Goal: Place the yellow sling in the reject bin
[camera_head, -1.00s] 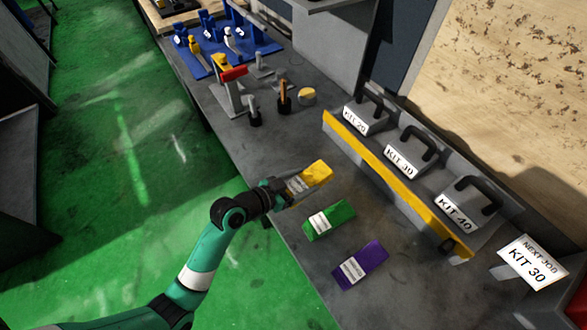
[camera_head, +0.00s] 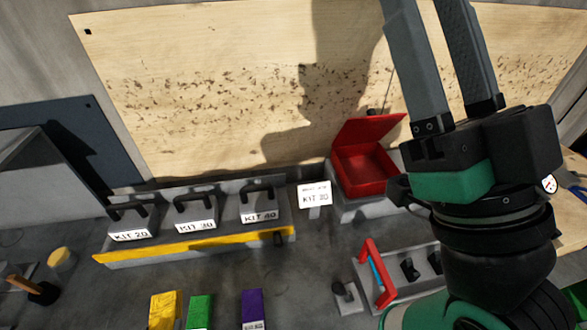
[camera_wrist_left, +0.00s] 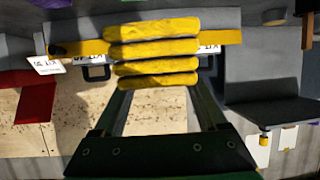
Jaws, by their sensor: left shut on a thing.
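The yellow sling (camera_head: 163,310) shows at the bottom edge of the head view, left of the green and purple slings. In the left wrist view the yellow sling (camera_wrist_left: 152,50) is a stack of thick coils at the ends of my left gripper's fingers (camera_wrist_left: 160,95), which are shut on it. My left gripper is not visible in the head view. A red box with a raised lid (camera_head: 365,172), probably the reject bin, stands at the back of the bench. It shows no label. My right gripper (camera_head: 424,15) is raised at the right with fingers apart and empty, tips cut off.
A green sling (camera_head: 199,312) and a purple sling (camera_head: 252,308) lie on the bench. Behind them is a yellow-edged rack (camera_head: 200,243) with kit cases. A red-handled fixture (camera_head: 374,274) is at front right.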

